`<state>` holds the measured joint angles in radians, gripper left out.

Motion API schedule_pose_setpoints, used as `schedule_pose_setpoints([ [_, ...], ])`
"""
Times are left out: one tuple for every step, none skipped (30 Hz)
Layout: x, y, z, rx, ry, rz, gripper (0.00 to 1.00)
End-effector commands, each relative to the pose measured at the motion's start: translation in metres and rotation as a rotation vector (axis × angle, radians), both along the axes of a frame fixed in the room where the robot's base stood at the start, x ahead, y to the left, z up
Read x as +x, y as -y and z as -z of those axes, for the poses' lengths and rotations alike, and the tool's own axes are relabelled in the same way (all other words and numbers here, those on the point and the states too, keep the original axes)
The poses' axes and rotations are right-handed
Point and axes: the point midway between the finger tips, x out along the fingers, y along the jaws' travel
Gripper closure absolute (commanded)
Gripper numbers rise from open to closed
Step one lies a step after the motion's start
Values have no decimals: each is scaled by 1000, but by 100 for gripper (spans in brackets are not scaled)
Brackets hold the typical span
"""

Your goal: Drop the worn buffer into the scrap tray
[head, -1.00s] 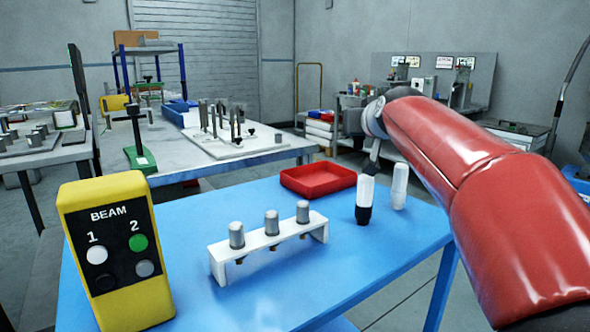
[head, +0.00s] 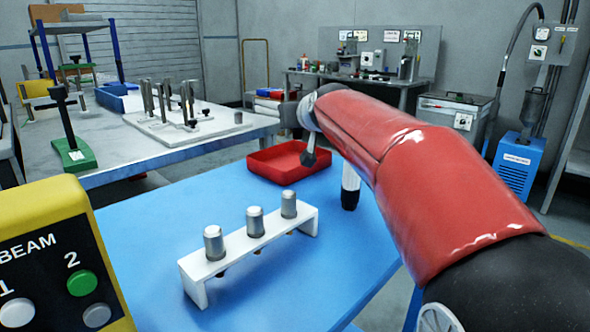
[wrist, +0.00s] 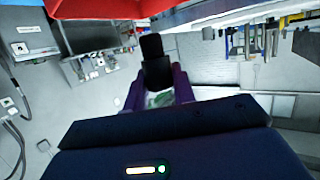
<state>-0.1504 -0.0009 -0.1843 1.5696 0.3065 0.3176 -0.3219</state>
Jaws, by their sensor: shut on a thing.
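The red scrap tray (head: 284,176) stands at the far edge of the blue table, and part of it shows at the top of the wrist view (wrist: 95,9). My gripper (wrist: 158,86) is shut on a black, stepped piece (wrist: 153,55), which I take to be the worn buffer. In the head view my gripper (head: 308,152) is small and partly hidden by my red arm. It appears above or beside the tray's right side; the exact height is unclear. The tray floor that shows looks empty.
A white rack (head: 246,252) with three grey cylinders stands on the blue table (head: 150,230). A black-and-white bottle (head: 350,187) stands beside my arm. A yellow BEAM box (head: 50,225) is at the near left. A grey bench (head: 120,160) stands behind.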

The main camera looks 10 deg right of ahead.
Motion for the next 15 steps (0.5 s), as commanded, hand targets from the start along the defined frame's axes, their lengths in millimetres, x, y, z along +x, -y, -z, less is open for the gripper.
schedule_pose_setpoints([
  [0, 0, 5, 0, 1, 0, 96],
  [0, 0, 5, 0, 1, 0, 96],
  [0, 0, 6, 0, 1, 0, 96],
  [0, 0, 6, 0, 2, 0, 96],
  [0, 0, 6, 0, 2, 0, 96],
  [0, 0, 6, 0, 1, 0, 96],
  [0, 0, 6, 0, 1, 0, 96],
  [0, 0, 6, 0, 1, 0, 96],
  [0, 0, 6, 0, 1, 0, 96],
  [0, 0, 6, 0, 1, 0, 96],
  [0, 0, 6, 0, 1, 0, 96],
  [0, 0, 6, 0, 1, 0, 73],
  [0, 0, 6, 0, 1, 0, 69],
  [0, 0, 6, 0, 1, 0, 65],
  [0, 0, 6, 0, 1, 0, 60],
])
